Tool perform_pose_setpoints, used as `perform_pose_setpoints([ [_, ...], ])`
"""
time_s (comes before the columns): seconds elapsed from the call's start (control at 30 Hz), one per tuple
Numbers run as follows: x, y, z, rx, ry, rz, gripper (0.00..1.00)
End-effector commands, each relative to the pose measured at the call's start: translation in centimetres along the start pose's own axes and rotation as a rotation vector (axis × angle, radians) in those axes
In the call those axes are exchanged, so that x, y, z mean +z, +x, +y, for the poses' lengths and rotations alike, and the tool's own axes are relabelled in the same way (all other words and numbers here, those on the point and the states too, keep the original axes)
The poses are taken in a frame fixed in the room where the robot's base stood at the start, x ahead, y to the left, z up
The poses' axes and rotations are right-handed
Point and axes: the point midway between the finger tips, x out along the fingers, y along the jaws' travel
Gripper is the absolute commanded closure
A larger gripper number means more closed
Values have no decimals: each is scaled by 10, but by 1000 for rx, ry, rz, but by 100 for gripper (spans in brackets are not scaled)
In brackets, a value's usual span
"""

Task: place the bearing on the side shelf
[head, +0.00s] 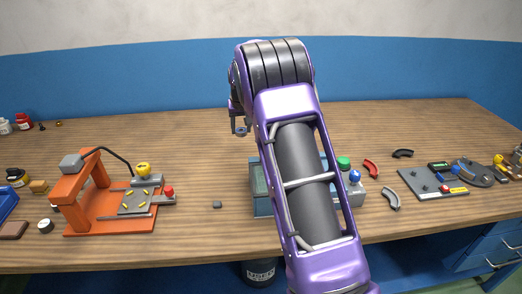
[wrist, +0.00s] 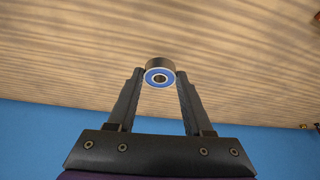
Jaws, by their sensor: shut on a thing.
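The bearing (wrist: 160,66), a short metal ring with a blue face and a dark central hole, sits between the fingertips of my gripper (wrist: 159,80) in the wrist view. The fingers are shut on its sides. I cannot make out a side shelf in either view.
An orange press fixture (head: 85,205) stands at the left of the workbench (head: 190,150). A grey-blue box (head: 262,200) is partly hidden behind my arm. A grey tool board (head: 425,182) and loose curved pieces lie at the right. The bench's back middle is mostly clear.

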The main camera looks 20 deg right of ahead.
Motion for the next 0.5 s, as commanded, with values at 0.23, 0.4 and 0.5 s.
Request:
perform_pose_setpoints([
  [0.23,18,43,0,0,0,-1,100],
  [0.4,28,67,0,0,1,1,100],
  [0.5,30,74,0,0,1,1,100],
])
